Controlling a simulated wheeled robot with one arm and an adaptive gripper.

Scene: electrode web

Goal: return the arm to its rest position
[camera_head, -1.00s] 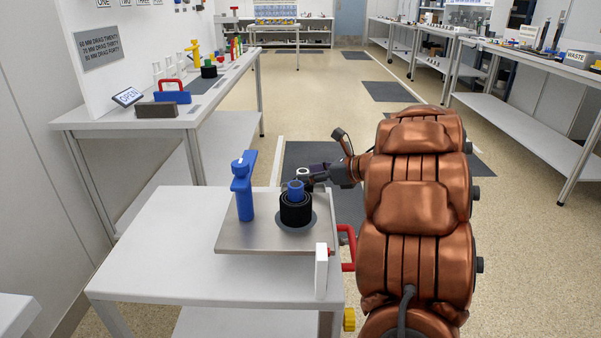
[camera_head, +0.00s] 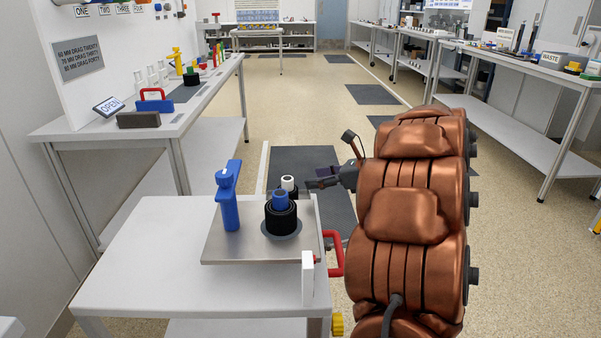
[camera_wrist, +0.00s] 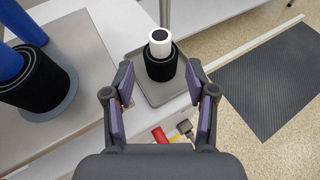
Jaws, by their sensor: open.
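My gripper (camera_wrist: 160,105) is open and empty, with its two purple-padded fingers apart. In the head view my gripper (camera_head: 314,184) hangs just right of the metal plate on the white table. In the wrist view a black roll with a white core (camera_wrist: 160,58) stands upright on a small grey tray beyond the fingertips, apart from them. Its white top (camera_head: 287,182) shows in the head view, behind the blue-cored black roll. My arm's copper-coloured links fill the right of the head view.
The white table (camera_head: 140,245) bears a metal plate (camera_head: 225,250) with a blue handle tool (camera_head: 229,195) and a black roll with a blue core (camera_head: 281,215). A red handle (camera_head: 335,254) sticks out at the table's right. A bench (camera_head: 85,128) stands at left; the floor ahead is open.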

